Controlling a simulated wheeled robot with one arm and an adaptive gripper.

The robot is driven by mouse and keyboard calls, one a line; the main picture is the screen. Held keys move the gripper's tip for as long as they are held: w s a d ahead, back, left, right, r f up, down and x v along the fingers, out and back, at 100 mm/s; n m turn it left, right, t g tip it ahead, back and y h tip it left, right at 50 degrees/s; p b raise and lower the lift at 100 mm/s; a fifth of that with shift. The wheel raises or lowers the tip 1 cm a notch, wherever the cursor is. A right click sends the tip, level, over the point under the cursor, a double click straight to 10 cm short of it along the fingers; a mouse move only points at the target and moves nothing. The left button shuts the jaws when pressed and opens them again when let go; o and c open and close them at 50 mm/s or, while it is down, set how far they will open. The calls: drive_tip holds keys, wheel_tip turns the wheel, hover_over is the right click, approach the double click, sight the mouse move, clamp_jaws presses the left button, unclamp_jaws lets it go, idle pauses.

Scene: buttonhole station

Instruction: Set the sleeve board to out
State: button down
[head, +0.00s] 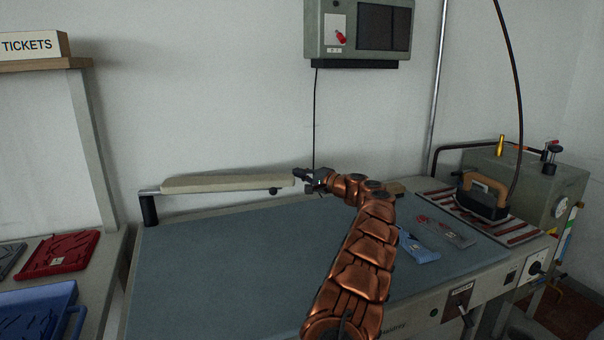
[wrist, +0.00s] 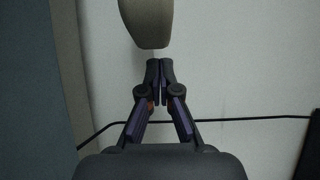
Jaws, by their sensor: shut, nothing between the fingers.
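The sleeve board (head: 225,183) is a long padded beige board on a metal arm from a black post (head: 149,209) at the table's back left corner. It lies roughly along the back edge of the table, above its surface, with a dark knob (head: 273,191) under its right end. My gripper (head: 298,174) is at the board's right end, its fingers shut with nothing between them. In the wrist view the board's rounded end (wrist: 146,22) is just beyond the fingertips (wrist: 159,64). I cannot tell whether they touch.
The blue-grey table top (head: 230,255) is largely bare. A blue folded cloth (head: 418,250) lies at its right. An iron (head: 483,197) stands on a striped rest (head: 500,228) at right. A control box (head: 360,27) hangs on the wall. Red (head: 62,253) and blue (head: 38,308) trays are at left.

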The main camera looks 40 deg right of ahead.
drive_tip(key=shift+s+a, duration=0.55)
drive_tip(key=shift+a, duration=0.35)
drive_tip(key=shift+s+b, duration=0.15)
drive_tip(key=shift+b, duration=0.15)
